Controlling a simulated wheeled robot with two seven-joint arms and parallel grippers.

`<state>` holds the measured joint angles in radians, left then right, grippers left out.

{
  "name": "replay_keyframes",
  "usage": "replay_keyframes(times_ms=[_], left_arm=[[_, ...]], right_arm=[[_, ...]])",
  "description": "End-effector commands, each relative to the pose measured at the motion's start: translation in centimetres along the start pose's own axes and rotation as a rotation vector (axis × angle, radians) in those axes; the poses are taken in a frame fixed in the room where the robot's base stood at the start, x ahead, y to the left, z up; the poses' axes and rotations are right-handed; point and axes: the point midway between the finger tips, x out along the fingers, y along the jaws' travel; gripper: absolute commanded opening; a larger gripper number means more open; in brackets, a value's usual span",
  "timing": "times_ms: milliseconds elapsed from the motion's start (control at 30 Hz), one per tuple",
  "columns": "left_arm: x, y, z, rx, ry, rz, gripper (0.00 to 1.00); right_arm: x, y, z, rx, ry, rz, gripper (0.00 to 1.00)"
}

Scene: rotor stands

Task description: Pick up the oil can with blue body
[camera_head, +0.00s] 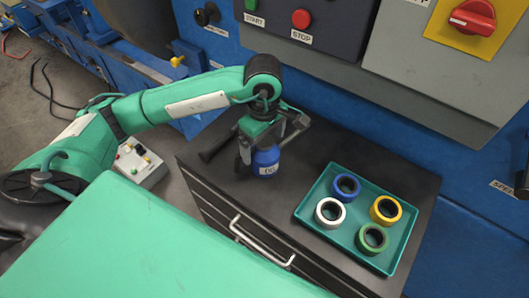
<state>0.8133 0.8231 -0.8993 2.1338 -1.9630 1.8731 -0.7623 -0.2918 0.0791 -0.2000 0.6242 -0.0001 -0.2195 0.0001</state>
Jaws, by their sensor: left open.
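The oil can with blue body (266,162) stands upright on the black cabinet top, with a white label on its front. My left gripper (258,150) is right at the can, pointing down over it, and is open. The gripper covers the can's upper part, and I cannot tell whether the fingers touch it. My right gripper does not show.
A teal tray (305,213) on the cabinet's right side holds several tape rolls, blue, white, yellow and green. The blue machine with its control panel (320,50) rises behind. The cabinet's left edge lies close to the can.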

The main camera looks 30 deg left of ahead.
Motion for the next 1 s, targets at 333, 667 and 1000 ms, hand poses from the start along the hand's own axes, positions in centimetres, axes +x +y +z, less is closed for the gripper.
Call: replay_keyframes(times_ms=[333, 667, 1000], left_arm=[[3.9, 0.0, 0.2, -0.001, -0.001, -0.004, 0.97], [4.5, 0.0, 0.2, 0.0, 0.0, -0.001, 0.93], [4.4, 0.1, 0.2, 0.0, 0.0, 0.0, 0.4]], right_arm=[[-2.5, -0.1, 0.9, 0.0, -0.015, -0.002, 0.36], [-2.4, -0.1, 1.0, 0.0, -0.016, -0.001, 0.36], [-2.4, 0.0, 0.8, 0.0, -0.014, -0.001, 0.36]])
